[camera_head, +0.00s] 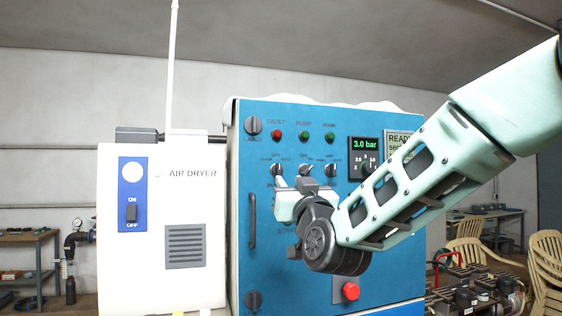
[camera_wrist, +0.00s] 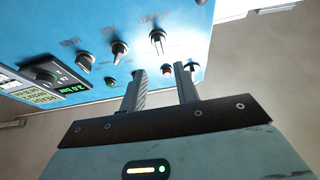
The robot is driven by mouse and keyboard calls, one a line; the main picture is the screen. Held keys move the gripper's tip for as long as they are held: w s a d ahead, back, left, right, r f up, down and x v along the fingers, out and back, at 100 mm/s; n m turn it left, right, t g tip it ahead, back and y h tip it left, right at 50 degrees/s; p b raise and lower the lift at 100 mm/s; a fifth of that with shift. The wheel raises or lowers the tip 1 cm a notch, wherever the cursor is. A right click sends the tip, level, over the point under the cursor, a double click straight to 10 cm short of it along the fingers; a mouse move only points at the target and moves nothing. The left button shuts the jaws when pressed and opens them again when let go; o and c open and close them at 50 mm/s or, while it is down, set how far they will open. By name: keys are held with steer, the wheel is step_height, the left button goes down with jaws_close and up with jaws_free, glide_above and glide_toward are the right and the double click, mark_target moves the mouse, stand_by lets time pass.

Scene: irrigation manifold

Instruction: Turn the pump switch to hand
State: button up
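The blue control panel (camera_head: 300,120) has a row of three black rotary switches: left (camera_head: 277,169), middle (camera_head: 305,168) and right (camera_head: 331,169). In the wrist view the panel appears upside down, with the middle switch (camera_wrist: 119,48) above and left of my fingers. My gripper (camera_wrist: 161,70) is open and empty, its fingers apart, with the red lamp (camera_wrist: 167,70) seen between them. In the head view my wrist partly hides the panel below the switches.
A white air dryer (camera_head: 150,220) stands left of the panel. A pressure display (camera_head: 365,145) with a knob is right of the switches, and a red button (camera_head: 351,291) is low on the panel. A vertical handle (camera_head: 252,220) runs along the panel's left side.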

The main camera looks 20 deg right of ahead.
mark_target(280, 168)
steer(key=p+x, duration=0.2)
steer(key=x, duration=0.4)
steer(key=shift+w+r+p, duration=0.2)
steer(key=shift+p, duration=0.15)
steer(key=shift+w+r, duration=0.15)
steer(key=shift+w, duration=0.6)
jaws_close()
